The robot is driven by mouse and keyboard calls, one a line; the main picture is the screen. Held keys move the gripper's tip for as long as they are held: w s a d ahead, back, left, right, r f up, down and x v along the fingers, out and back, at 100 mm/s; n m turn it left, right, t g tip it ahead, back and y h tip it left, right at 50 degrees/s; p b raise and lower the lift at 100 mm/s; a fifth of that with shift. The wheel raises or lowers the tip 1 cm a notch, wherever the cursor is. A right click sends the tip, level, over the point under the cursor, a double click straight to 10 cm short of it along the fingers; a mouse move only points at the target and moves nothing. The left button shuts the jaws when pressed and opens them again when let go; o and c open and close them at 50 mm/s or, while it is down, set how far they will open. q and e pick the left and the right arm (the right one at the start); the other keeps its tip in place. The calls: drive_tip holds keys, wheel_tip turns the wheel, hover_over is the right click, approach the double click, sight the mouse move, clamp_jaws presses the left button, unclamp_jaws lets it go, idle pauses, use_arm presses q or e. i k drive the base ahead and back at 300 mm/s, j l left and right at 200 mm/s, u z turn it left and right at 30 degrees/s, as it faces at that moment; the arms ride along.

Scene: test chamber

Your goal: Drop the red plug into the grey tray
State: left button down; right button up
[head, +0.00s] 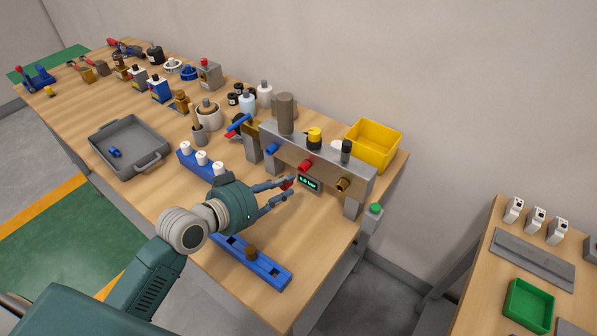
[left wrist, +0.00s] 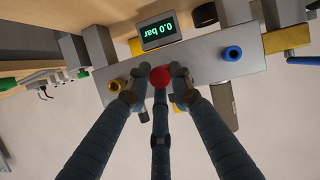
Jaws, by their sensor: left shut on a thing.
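My left gripper (head: 288,190) is shut, with a small red plug (head: 287,185) between its fingertips. The round red end of the plug (left wrist: 160,77) shows between the fingers in the left wrist view. The gripper is just in front of the grey metal block (head: 325,163), which has blue, red and brass fittings. In the head view the plug appears apart from the block's red fitting (head: 306,165). The grey tray (head: 153,163) lies on the bench at the left, with a small blue piece (head: 114,152) in it. My right gripper is not in view.
A blue rack with white-topped pieces (head: 201,162) stands between tray and block. A blue rail (head: 262,266) lies at the front edge. A small display (head: 309,183) sits below the block. A yellow bin (head: 374,145) stands behind it.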

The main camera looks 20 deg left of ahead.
sight(121, 147)
drive_tip(key=j, duration=1.55)
drive_tip(key=k+j, duration=0.1)
drive_tip(key=j, duration=1.45)
